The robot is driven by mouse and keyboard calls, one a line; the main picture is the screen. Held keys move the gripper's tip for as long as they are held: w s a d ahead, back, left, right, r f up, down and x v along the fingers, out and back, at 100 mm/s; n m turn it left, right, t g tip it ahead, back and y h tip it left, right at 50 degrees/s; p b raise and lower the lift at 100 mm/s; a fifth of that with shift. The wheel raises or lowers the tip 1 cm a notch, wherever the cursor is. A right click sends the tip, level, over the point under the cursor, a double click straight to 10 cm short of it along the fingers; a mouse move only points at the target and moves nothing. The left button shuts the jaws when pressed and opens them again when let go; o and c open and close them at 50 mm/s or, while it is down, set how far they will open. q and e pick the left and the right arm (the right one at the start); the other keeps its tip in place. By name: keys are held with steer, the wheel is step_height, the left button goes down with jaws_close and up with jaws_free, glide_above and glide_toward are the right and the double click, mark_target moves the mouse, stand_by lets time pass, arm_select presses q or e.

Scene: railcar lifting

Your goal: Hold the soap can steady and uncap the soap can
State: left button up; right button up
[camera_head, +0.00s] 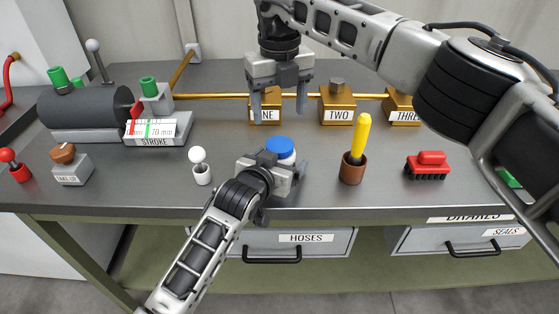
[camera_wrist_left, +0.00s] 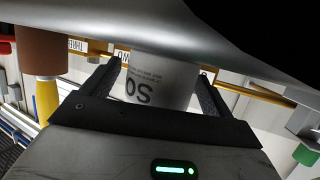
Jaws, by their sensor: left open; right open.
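The soap can is a white can (camera_head: 288,159) with a blue cap (camera_head: 280,146), standing upright near the front of the grey bench. My left gripper (camera_head: 278,164) is low at the can, hiding most of its body. In the left wrist view the can (camera_wrist_left: 160,84) shows upside down with part of its "SO" lettering, between the two fingers of the open left gripper (camera_wrist_left: 157,92). Small gaps seem to show beside it. My right gripper (camera_head: 280,108) is open and empty, pointing down above and behind the blue cap.
A white-knobbed lever (camera_head: 200,168) stands left of the can. A brown cup (camera_head: 352,170) with a yellow-handled tool and a red brush (camera_head: 428,165) stand to the right. Brass blocks, including TWO (camera_head: 338,105), line the back. A cylinder device (camera_head: 85,112) sits at left.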

mark_target(279, 144)
arm_select(q)
steer(key=shift+w, duration=0.1)
jaws_close()
arm_select(e)
steer(key=m, duration=0.3)
steer(key=shift+m, duration=0.4)
steer(key=m, duration=0.4)
steer(key=shift+m, duration=0.4)
steer(key=m, duration=0.4)
steer(key=shift+m, duration=0.3)
steer(key=m, duration=0.4)
steer(key=shift+f+m, duration=0.1)
steer(key=shift+m, duration=0.2)
steer(key=shift+f, duration=3.9)
